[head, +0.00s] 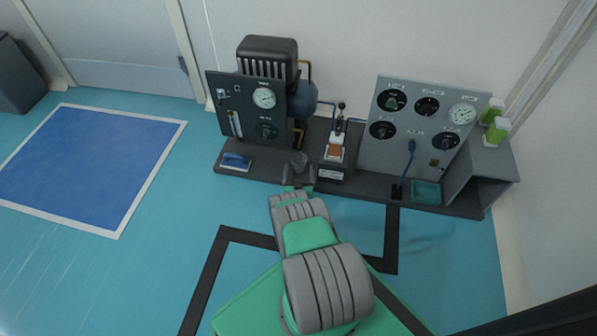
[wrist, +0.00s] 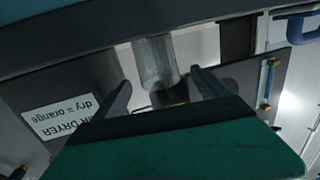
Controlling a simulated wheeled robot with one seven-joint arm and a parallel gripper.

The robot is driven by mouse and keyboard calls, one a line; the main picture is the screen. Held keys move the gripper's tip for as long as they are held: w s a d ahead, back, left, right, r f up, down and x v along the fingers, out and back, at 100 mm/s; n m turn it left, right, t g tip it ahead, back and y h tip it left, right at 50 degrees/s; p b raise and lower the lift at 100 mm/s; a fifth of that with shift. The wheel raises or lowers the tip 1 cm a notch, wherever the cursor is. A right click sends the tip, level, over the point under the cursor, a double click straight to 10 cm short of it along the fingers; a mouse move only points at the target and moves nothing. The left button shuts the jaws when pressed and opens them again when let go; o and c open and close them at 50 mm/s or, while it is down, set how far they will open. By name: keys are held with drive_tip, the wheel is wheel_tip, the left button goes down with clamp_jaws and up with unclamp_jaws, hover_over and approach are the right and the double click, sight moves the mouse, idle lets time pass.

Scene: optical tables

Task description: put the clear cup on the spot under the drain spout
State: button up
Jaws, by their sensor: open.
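The clear cup (head: 299,160) stands upright on the dark bench, just beyond my gripper (head: 299,177) in the head view. In the wrist view the clear cup (wrist: 154,60) appears upside down in the picture, between the two dark fingers of my gripper (wrist: 160,80). The fingers are open, with a gap showing on either side of the cup.
The air dryer (head: 335,152), with an orange window, stands close right of the cup. A gauge panel (head: 240,106) is at the left and a grey dial panel (head: 414,122) at the right. A blue object (head: 236,160) lies at the bench's left, a teal tray (head: 426,192) at the right.

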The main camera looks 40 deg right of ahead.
drive_tip(key=v, duration=0.4)
drive_tip(key=shift+p, duration=0.3)
idle(0.9)
